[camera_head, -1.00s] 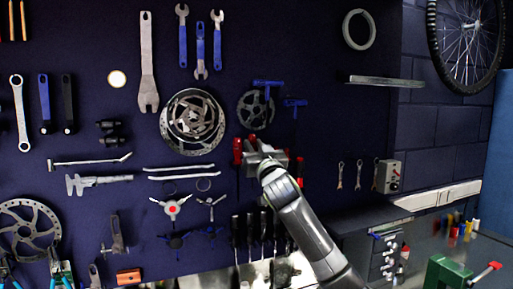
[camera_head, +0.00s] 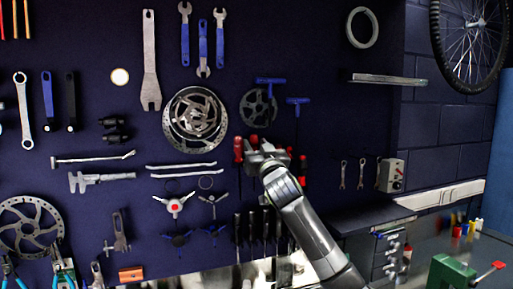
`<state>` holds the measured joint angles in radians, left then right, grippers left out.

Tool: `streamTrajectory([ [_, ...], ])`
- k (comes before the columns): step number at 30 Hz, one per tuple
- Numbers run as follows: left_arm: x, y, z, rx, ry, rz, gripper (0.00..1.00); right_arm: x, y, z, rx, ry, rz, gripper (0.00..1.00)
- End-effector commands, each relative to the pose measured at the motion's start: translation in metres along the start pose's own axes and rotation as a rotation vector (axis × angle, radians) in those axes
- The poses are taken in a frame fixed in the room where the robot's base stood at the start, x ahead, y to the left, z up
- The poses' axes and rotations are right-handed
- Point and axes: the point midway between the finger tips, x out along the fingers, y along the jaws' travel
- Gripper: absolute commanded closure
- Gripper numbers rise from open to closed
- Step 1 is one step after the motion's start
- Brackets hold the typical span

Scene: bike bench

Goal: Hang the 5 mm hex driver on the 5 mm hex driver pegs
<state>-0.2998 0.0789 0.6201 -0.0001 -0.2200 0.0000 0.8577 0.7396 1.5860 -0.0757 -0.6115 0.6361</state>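Two blue T-handled hex drivers show high on the dark tool board: one (camera_head: 270,81) in front of a dark toothed disc, and one (camera_head: 298,101) to its right and a little lower. I cannot read their sizes or see which is the 5 mm one, and their pegs are too small to make out. My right gripper (camera_head: 262,150) is close to the board, below both blue handles and among red-handled tools. Its fingers point away from the camera and are largely hidden, so I cannot tell whether they hold anything. My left gripper is out of view.
Red-handled tools (camera_head: 238,150) hang beside my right gripper, with black-handled tools (camera_head: 251,228) below. A brake disc (camera_head: 195,118) hangs to the left. A metal shelf (camera_head: 388,79) juts out at upper right. A workbench with a green vise (camera_head: 448,273) is at lower right.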

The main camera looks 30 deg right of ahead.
Motion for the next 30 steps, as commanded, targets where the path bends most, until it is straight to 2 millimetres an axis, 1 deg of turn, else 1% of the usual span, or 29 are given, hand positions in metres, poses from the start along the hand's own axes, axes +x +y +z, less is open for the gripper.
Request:
streamTrajectory([
  [2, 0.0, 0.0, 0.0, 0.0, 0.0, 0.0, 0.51, 0.0, 0.0, 0.0, 0.0, 0.0, 0.0, 0.52],
  [11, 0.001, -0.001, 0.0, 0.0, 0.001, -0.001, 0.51, -0.001, 0.0, 0.001, 0.0, -0.002, 0.0, 0.52],
  [14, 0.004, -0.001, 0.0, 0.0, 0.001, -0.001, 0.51, -0.005, 0.0, 0.002, -0.001, -0.001, 0.0, 0.52],
  [17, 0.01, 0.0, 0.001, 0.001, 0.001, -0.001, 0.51, -0.015, 0.001, 0.003, -0.003, 0.0, 0.0, 0.52],
  [20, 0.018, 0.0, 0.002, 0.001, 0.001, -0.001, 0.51, -0.03, 0.0, 0.004, -0.002, 0.001, -0.001, 0.52],
  [30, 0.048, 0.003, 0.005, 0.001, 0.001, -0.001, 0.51, -0.094, 0.0, 0.005, -0.004, 0.001, -0.002, 0.52],
])
